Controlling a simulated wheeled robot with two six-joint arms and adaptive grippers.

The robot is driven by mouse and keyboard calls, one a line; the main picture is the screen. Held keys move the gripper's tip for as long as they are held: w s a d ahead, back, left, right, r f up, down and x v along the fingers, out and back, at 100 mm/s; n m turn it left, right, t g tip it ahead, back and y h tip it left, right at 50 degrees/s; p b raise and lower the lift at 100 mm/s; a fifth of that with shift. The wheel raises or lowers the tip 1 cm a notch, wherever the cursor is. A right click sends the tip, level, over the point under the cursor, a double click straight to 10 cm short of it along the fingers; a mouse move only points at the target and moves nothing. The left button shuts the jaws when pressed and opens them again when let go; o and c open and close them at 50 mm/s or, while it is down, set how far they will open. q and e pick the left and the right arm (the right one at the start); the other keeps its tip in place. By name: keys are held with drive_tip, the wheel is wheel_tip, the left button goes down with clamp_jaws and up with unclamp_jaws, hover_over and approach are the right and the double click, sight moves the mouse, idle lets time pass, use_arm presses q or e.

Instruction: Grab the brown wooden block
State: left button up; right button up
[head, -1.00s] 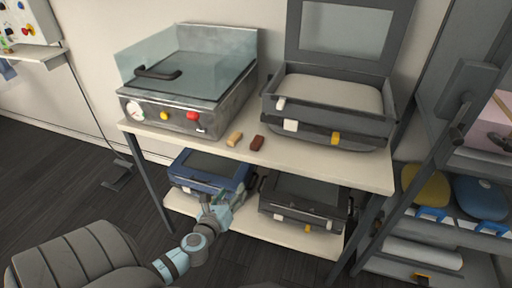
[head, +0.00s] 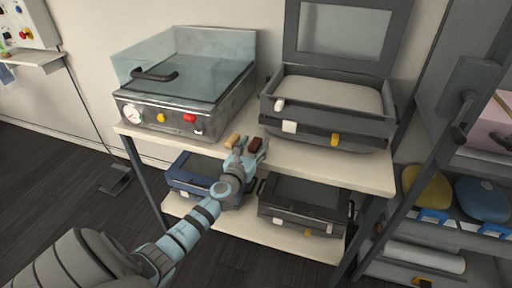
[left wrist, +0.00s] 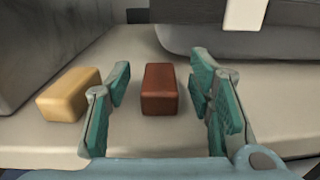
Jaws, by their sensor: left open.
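A dark reddish-brown block (head: 255,143) lies on the upper shelf near its front edge, between the two machines. A lighter tan block (head: 232,139) lies just left of it. My left gripper (head: 248,154) is open at the shelf's front edge, by the brown block. In the left wrist view the brown block (left wrist: 160,88) shows between the spread teal fingers, towards their tips, with a gap on each side. The tan block (left wrist: 68,94) is outside the left finger. Nothing is held. My right gripper is not in view.
A glass-lidded machine (head: 180,85) stands left on the upper shelf (head: 310,163), and an open-lidded grey case (head: 330,110) stands right. A blue case (head: 190,178) and a dark case (head: 300,205) are on the lower shelf. A rack (head: 440,170) stands at the right.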

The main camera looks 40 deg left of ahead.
use_arm(q)
drive_tip(key=shift+s+r, duration=0.1)
drive_tip(key=c, duration=1)
drive_tip(key=shift+c, duration=0.2)
